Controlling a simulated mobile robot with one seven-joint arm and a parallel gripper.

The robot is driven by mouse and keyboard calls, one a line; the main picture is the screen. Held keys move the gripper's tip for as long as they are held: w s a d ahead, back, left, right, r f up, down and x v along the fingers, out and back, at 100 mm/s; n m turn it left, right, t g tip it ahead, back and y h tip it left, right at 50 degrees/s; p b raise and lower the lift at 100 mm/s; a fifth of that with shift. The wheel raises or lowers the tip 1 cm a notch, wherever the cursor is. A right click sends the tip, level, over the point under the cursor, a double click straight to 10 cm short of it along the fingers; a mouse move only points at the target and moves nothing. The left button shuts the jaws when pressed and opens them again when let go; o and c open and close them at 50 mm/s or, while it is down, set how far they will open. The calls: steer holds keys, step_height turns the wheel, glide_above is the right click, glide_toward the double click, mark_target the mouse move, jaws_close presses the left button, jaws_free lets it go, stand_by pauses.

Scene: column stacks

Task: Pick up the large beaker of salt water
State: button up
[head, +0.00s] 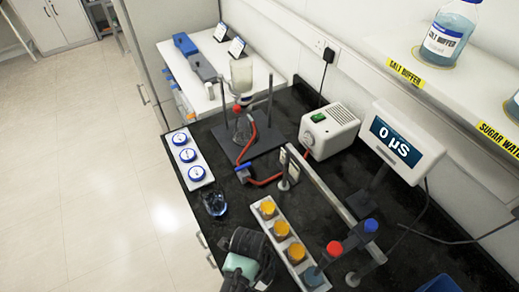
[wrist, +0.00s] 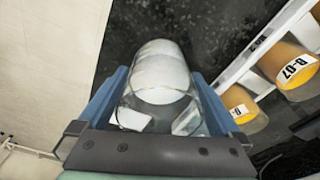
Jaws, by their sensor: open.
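A clear glass beaker (wrist: 160,75) fills the middle of the wrist view, over the black counter. It stands between the two blue fingers of my gripper (wrist: 160,92), which are open on either side of it. I cannot tell whether either finger touches the glass. In the head view, a glass vessel with bluish tints (head: 214,203) sits near the left edge of the counter, just beyond my dark wrist, and seems to be the same beaker. No label or liquid level is readable on it.
A white rack of orange-filled vials (head: 283,229) stands to the right of the wrist. A white strip with blue-lidded dishes (head: 187,154) lies beyond the beaker. A stand with a red hose (head: 246,146), a white box (head: 328,130) and a meter (head: 397,142) stand farther back.

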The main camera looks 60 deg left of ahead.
steer(key=shift+f, duration=0.15)
steer(key=c, duration=1.4)
